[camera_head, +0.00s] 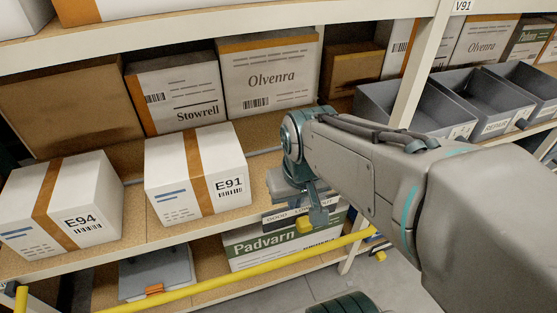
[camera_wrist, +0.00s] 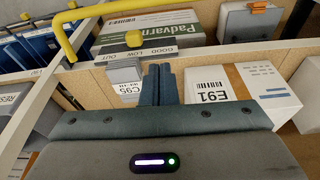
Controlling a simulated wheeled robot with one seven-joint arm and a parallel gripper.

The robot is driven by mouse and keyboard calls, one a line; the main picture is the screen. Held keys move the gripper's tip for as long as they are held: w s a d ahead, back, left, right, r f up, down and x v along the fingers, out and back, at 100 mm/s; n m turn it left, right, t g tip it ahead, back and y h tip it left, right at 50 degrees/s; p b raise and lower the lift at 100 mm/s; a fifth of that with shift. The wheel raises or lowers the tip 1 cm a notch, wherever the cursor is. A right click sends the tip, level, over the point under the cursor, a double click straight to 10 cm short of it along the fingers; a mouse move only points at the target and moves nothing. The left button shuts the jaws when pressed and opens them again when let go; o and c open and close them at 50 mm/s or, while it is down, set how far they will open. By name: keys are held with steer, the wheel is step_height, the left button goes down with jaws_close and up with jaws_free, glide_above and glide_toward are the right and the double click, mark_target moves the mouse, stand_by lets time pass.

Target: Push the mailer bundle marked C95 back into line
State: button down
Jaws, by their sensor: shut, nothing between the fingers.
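The mailer bundle marked C95 (camera_wrist: 124,76) shows in the wrist view as a pale block with its label upside down, just behind the GOOD/LOW/OUT strip at the shelf edge. In the head view I cannot make it out behind my arm. My gripper (camera_wrist: 159,72) is shut and empty, its fingers together just right of C95 in the wrist view; I cannot tell whether they touch it. In the head view my gripper (camera_head: 319,207) hangs at the front of the middle shelf, right of the box E91 (camera_head: 198,172).
Box E94 (camera_head: 62,205) stands left of E91. Boxes Stowrell (camera_head: 176,92) and Olvenra (camera_head: 268,75) stand behind. A yellow rail (camera_head: 230,271) crosses in front of the lower shelf, which holds a Padvarn box (camera_head: 280,247). Grey bins (camera_head: 480,95) stand right, beyond a white upright (camera_head: 421,70).

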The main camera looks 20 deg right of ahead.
steer(key=w+d+f+g+p, duration=0.25)
steer(key=w+d+f, duration=0.55)
steer(key=d, duration=0.4)
steer(key=w+f, duration=0.3)
steer(key=f, duration=0.7)
steer(key=shift+w+a+f, duration=0.15)
steer(key=shift+w+f, duration=0.15)
steer(key=shift+f, duration=0.05)
